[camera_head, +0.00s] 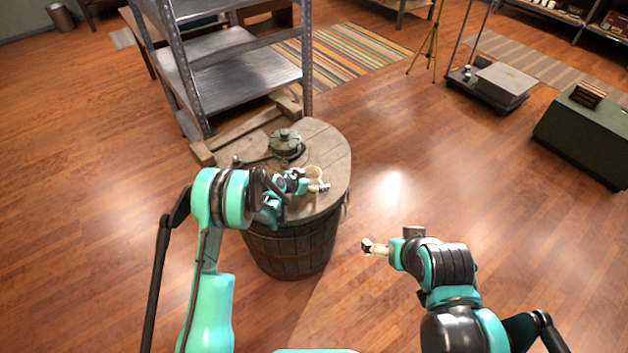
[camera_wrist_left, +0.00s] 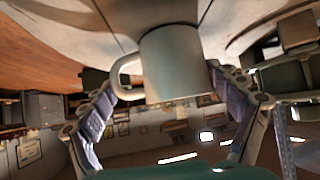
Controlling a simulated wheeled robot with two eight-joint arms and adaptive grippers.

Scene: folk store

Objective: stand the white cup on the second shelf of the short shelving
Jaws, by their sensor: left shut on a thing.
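The white cup (camera_wrist_left: 172,65) shows large in the left wrist view, with its handle at the left, between the fingers of my left gripper (camera_wrist_left: 170,105). In the head view the left gripper (camera_head: 308,187) is over the top of the wooden barrel (camera_head: 330,150), shut on the cup (camera_head: 315,173), which is partly hidden by the fingers. I cannot tell whether the cup touches the barrel top. The short metal shelving (camera_head: 228,75) stands behind the barrel, with grey shelf boards. My right gripper (camera_head: 374,247) is over the floor right of the barrel; its fingers are too small to read.
A dark green lidded object (camera_head: 286,143) sits on the barrel behind the left gripper. Wooden boards (camera_head: 250,135) lie between barrel and shelving. A striped rug (camera_head: 340,58), a low trolley (camera_head: 490,85) and a green chest (camera_head: 585,130) are farther off.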

